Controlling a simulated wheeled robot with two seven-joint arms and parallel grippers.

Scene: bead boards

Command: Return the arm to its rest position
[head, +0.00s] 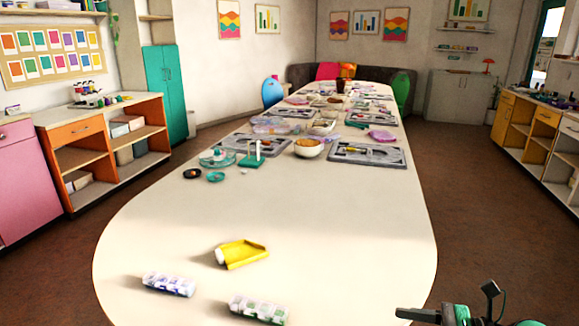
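Part of my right arm, with its gripper (418,315), shows at the bottom right edge of the head view. It is dark with green parts and lies at the near right rim of the long cream table (330,205). The frame cuts off most of it, so I cannot tell whether its fingers are open or shut. I see nothing held in it. My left gripper is out of view.
A yellow scoop-like tray (242,254) and two patterned boxes, one purple (169,284) and one green (258,309), lie at the near end. Grey bead boards (368,154), a bowl (308,148) and small dishes stand farther back. The table's near right is clear.

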